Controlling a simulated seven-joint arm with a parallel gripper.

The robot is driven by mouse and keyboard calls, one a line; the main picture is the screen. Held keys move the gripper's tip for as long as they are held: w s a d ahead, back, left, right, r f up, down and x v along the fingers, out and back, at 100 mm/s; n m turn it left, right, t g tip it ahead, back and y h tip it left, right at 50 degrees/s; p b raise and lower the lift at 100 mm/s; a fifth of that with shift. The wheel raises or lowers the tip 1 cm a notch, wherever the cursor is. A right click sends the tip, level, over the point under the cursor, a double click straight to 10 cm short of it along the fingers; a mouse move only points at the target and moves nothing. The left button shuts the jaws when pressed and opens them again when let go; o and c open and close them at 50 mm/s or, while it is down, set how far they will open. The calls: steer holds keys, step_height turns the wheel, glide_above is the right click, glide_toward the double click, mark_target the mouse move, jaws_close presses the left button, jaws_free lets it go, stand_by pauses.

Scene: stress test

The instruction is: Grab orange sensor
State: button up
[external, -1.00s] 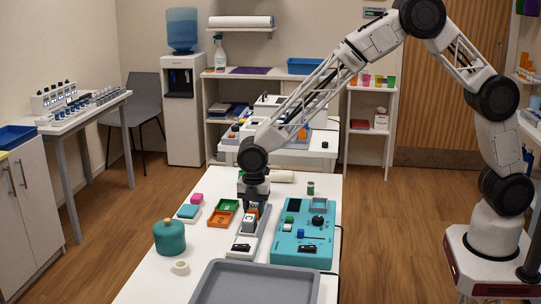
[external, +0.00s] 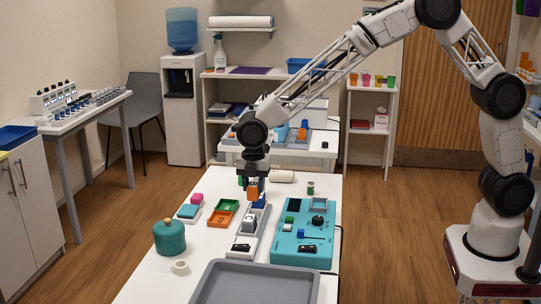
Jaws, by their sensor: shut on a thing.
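The orange sensor (external: 252,193) is a small orange block. It is between the fingers of my gripper (external: 252,184), which is shut on it and holds it above the far part of the long grey holder (external: 254,233).
A teal panel (external: 284,255) with small parts lies to the right. Orange (external: 219,220) and green (external: 228,205) trays, a teal jar (external: 169,238) and a white ring (external: 180,267) are left. A grey tray (external: 255,284) fills the near edge. A cream roll (external: 282,176) lies at the far end.

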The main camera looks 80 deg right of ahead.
steer(key=shift+r, duration=1.1)
